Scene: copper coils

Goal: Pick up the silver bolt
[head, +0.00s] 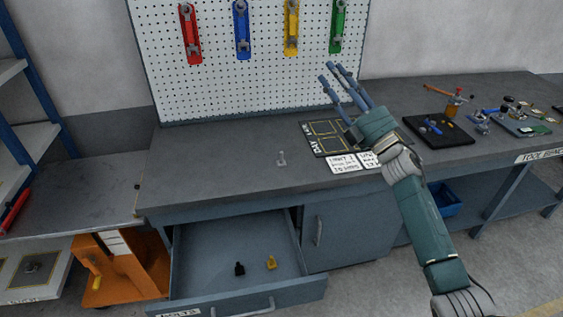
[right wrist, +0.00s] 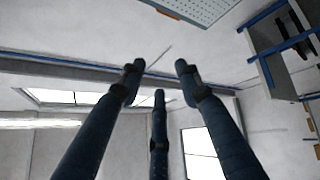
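The silver bolt (head: 281,158) stands on the grey workbench top (head: 225,165), left of a dark mat (head: 322,132) with yellow outlines. My right gripper (head: 345,83) is raised above the mat, up and to the right of the bolt, and does not touch it. Its three fingers point upward in front of the pegboard. In the right wrist view the fingers (right wrist: 160,80) are spread apart with nothing between them, facing the wall and ceiling. The bolt is not in the right wrist view. My left gripper is not in view.
An open drawer (head: 190,245) below the bench holds a black piece (head: 239,268) and a yellow piece (head: 271,262). White note cards (head: 343,164) lie right of the bolt. Tools and trays (head: 440,128) fill the right bench. The bench left of the bolt is clear.

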